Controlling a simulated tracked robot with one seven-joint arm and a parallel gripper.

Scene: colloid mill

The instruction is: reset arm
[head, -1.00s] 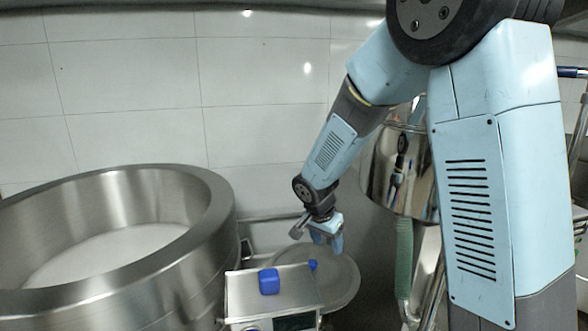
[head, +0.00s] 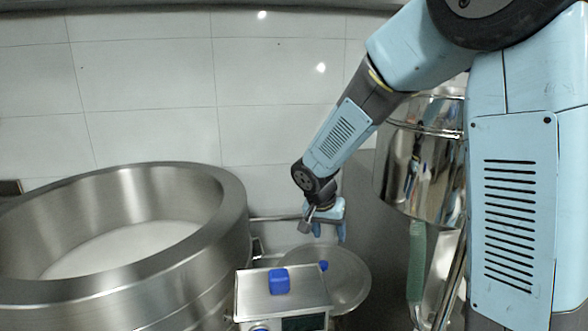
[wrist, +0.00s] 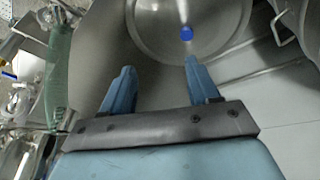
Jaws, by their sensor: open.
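My gripper (head: 329,234) hangs at the end of my bent light-blue arm, above a round steel lid (head: 350,287) with a small blue knob (head: 323,266). In the wrist view the gripper (wrist: 160,68) has its two blue fingers spread apart with nothing between them. The lid (wrist: 160,40) and its blue knob (wrist: 186,33) show beyond the fingertips in that view. The fingers appear clear of the lid.
A large open steel vat (head: 215,255) with pale contents stands at left. A steel box (head: 255,300) with a blue block (head: 280,281) on top stands front centre. A shiny steel hopper (head: 400,170) and a green hose (head: 417,260) are close to my arm at right. A tiled wall (head: 270,100) is behind.

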